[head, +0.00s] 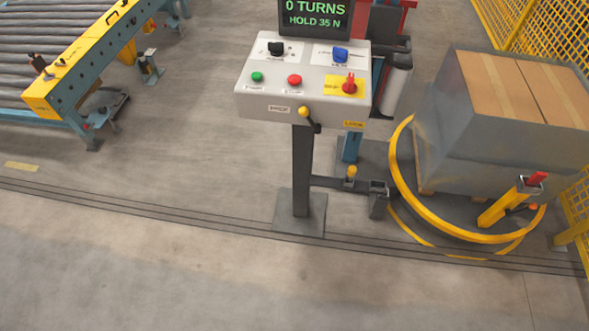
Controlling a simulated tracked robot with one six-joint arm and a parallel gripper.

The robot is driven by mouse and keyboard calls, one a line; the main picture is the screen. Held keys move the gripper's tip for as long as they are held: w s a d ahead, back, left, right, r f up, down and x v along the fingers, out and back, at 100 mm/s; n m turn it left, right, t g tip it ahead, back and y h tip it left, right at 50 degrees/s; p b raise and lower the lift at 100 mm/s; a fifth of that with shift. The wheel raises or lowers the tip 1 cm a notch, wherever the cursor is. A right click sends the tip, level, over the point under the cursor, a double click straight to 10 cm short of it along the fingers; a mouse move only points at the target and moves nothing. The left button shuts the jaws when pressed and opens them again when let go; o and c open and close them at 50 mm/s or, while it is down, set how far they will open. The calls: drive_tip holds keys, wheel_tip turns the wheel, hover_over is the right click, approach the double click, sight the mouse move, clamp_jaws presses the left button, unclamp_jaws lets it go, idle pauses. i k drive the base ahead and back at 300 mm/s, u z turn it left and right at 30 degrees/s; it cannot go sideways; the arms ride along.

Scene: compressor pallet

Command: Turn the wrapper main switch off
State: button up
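The wrapper control box (305,78) stands on a dark post near the middle of the head view. A red rotary switch on a yellow plate (349,84), likely the main switch, sits at the right of its panel; its label is too small to read. A black knob (276,49), a blue knob (340,54), a green button (257,77) and a red button (294,81) share the panel. A display above (315,14) reads "0 TURNS" and "HOLD 35 N". My gripper is not in view.
A wrapped pallet load (480,130) stands on the turntable at right, with a yellow ring (395,180) around it. A roller conveyor (60,60) is at upper left. The front floor is clear.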

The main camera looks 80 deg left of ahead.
sight(348, 87)
drive_tip(key=u, duration=0.05)
drive_tip(key=k, duration=0.75)
drive_tip(key=u, duration=2.15)
drive_tip(key=i, duration=1)
drive_tip(key=u, duration=0.1)
